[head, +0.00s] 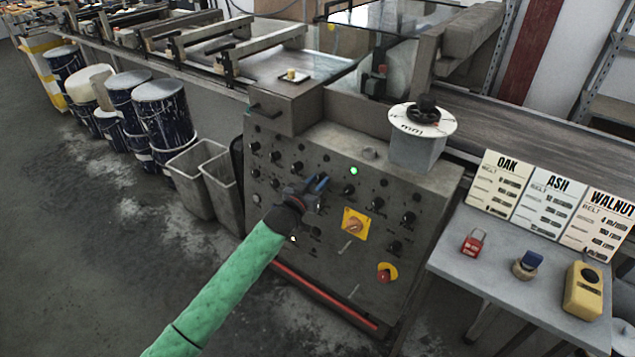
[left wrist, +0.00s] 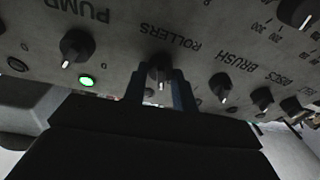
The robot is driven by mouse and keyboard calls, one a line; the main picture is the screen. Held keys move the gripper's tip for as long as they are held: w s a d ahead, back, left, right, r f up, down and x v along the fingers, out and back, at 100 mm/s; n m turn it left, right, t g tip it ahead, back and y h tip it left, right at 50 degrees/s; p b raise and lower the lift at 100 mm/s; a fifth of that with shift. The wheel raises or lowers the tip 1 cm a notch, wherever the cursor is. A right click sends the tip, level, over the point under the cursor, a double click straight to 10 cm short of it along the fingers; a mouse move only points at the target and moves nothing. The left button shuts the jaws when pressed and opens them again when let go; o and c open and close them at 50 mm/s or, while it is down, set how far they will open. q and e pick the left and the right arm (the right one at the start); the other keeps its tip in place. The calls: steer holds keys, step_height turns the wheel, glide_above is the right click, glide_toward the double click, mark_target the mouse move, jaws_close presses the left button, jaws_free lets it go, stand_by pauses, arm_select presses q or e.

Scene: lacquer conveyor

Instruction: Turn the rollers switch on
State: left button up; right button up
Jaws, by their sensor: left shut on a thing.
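The rollers switch (left wrist: 159,70) is a black knob under the word ROLLERS, which appears upside down, on the grey control panel (head: 268,185). In the left wrist view its white pointer mark faces down. My left gripper (head: 318,186) is at the panel in the head view and hides the knob there. In the left wrist view, its two blue-grey fingers (left wrist: 159,88) stand on both sides of the knob, shut on it. A small lamp beside the knob looks unlit. My right gripper is not in view.
The pump knob (left wrist: 76,46) and brush knob (left wrist: 220,86) flank the switch. A lit green lamp (left wrist: 86,80) is near the pump knob. A yellow-plated rotary switch (head: 355,223) and red emergency button (head: 386,272) are lower right. A side table (head: 500,262) stands right.

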arm_select(q)
steer(key=m+h, duration=0.1)
steer(key=m, duration=0.3)
steer(key=m+g+h+p, duration=0.1)
steer(key=m, duration=0.4)
steer(key=shift+w+a, duration=0.1)
steer(key=shift+a, duration=0.05)
steer(key=shift+m+g+p, duration=0.3)
steer(key=shift+m+p, duration=0.05)
steer(key=shift+m, duration=0.45)
steer(key=shift+m+g+h, duration=0.3)
steer(key=shift+m, duration=0.4)
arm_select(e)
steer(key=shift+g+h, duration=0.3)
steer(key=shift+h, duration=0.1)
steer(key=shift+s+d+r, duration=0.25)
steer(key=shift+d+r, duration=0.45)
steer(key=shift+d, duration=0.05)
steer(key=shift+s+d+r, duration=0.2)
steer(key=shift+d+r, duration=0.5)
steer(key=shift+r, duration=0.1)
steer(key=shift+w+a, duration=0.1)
arm_select(q)
steer(key=o, duration=1)
steer(key=shift+c, duration=0.2)
